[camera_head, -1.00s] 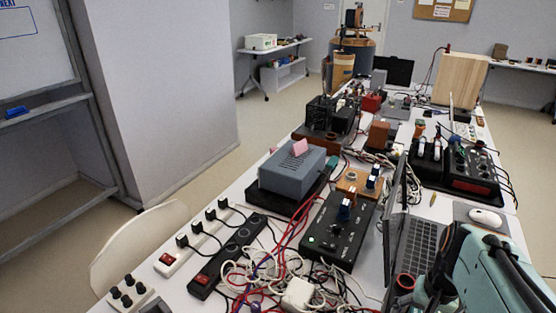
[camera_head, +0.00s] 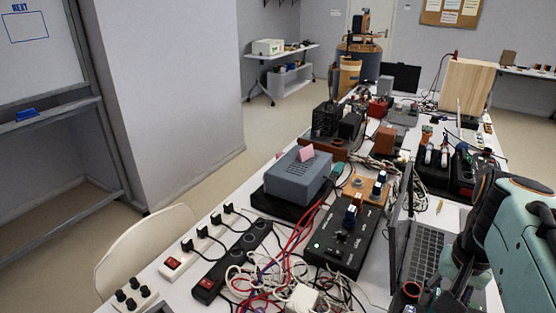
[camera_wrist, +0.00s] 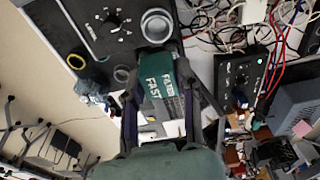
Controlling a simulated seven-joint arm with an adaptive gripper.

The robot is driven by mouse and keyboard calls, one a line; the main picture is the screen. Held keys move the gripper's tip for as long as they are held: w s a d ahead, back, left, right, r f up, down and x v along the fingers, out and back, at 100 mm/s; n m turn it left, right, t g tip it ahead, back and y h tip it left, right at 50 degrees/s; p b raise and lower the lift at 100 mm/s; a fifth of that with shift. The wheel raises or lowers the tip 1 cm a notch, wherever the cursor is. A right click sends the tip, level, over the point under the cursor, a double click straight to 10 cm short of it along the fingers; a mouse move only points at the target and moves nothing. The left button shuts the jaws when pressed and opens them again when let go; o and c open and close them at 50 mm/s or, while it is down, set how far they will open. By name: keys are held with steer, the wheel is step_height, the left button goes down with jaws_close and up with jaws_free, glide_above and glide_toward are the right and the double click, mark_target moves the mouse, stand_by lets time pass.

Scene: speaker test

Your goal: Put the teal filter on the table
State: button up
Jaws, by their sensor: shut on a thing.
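In the wrist view, my gripper (camera_wrist: 160,100) is shut on a teal filter (camera_wrist: 155,72), a blocky piece with white lettering. It lies between the two dark fingers. A grey ring shows just beyond its far end; I cannot tell whether it touches the filter. In the head view, my arm comes in from the right and bends down at the lower right, and the fingers and the filter cannot be made out there. The white table (camera_head: 178,291) runs from the front to the back right, crowded with equipment.
An open laptop (camera_head: 425,250) stands close to my arm. A black control box (camera_head: 340,240), a grey box (camera_head: 297,178), a power strip (camera_head: 232,260) and tangled cables (camera_head: 265,285) crowd the front. Small bare table patches show between them.

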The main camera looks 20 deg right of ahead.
steer(key=w+d+r+m, duration=0.1)
steer(key=w+d+m, duration=0.1)
steer(key=w+m, duration=0.3)
steer(key=w+a+f+n, duration=0.2)
steer(key=w+a+f, duration=0.3)
steer(key=w, duration=0.4)
steer(key=w+a+f+n, duration=0.3)
steer(key=w+a+f, duration=0.1)
steer(key=a+f, duration=0.85)
steer(key=w+d+f, duration=0.1)
steer(key=w+f, duration=0.2)
steer(key=w, duration=0.1)
steer(key=w+f, duration=0.3)
steer(key=w, duration=0.1)
steer(key=w+d+f, duration=0.1)
steer(key=w+f, duration=0.2)
steer(key=w, duration=0.2)
steer(key=shift+w+d+f, duration=0.1)
steer(key=shift+d+f, duration=0.2)
steer(key=shift+d, duration=0.05)
steer(key=shift+w+f, duration=0.35)
steer(key=shift+f, duration=0.05)
steer(key=shift+w+f, duration=0.1)
steer(key=shift+f, duration=1.45)
